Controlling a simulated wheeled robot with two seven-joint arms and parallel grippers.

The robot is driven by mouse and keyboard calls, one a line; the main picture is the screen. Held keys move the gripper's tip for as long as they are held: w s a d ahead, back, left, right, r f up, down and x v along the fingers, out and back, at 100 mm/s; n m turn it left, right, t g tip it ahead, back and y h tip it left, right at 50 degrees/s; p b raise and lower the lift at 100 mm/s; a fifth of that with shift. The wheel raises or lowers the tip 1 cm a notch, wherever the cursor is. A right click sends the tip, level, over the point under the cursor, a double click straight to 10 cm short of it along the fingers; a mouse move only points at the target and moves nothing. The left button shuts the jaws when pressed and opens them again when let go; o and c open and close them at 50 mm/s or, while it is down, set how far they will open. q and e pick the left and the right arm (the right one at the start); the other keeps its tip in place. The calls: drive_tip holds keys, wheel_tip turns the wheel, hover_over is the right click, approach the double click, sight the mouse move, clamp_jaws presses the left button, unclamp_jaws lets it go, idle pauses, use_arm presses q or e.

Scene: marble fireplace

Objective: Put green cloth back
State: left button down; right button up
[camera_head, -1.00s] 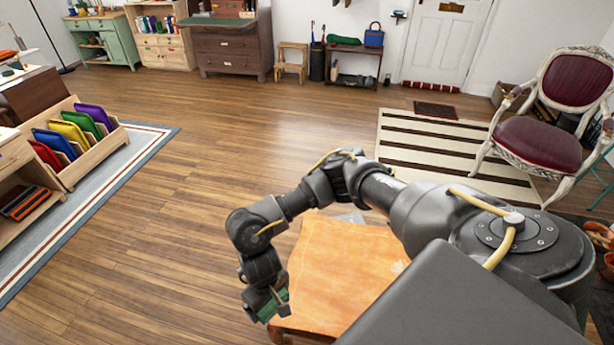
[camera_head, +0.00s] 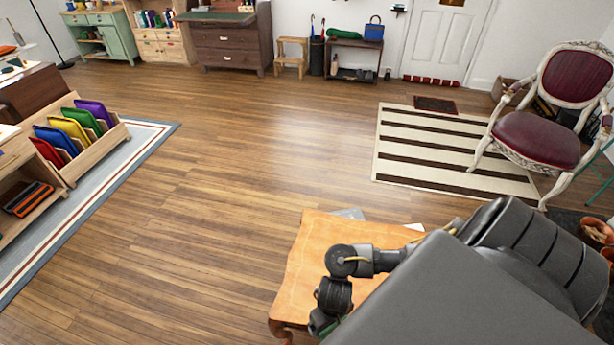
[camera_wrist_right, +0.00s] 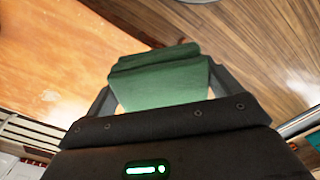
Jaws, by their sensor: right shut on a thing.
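A folded green cloth (camera_wrist_right: 158,82) is between the two fingers of my right gripper (camera_wrist_right: 162,92) in the right wrist view. The gripper is shut on it. Whether the cloth touches the table cannot be told. My left gripper is not in view.
A wooden rack (camera_head: 98,148) at the left holds several upright colored cloths, including a green one (camera_head: 84,120). It stands on a blue-grey rug (camera_head: 115,168). The wooden floor between rack and table is clear. A red chair (camera_head: 537,138) stands at the right.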

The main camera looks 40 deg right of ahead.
drive_tip(key=b, duration=0.5)
approach(307, 300)
drive_tip(key=s+a+r, duration=0.1)
drive_tip(key=s+r, duration=0.1)
drive_tip(key=s, duration=0.2)
drive_tip(key=f, duration=0.1)
drive_tip(key=w+f+b, duration=0.2)
drive_tip(key=shift+d+f, duration=0.25)
drive_tip(key=shift+d, duration=0.05)
drive_tip(key=shift+w+d+f+b, duration=0.15)
drive_tip(key=shift+w+f+b, duration=0.15)
drive_tip(key=shift+w+f, duration=0.25)
drive_tip(key=f+b, duration=0.1)
drive_tip(key=f, duration=0.1)
drive_tip(key=w+f+b, duration=0.1)
drive_tip(key=shift+d+f, duration=0.1)
drive_tip(key=shift+f, duration=0.45)
drive_tip(key=shift+s+r, duration=0.1)
drive_tip(key=o, duration=0.7)
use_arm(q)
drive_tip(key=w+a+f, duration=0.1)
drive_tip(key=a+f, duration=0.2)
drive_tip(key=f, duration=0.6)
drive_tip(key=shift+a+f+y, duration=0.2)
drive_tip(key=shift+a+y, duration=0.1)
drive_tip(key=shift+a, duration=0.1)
use_arm(e)
drive_tip(key=shift+o, duration=0.2)
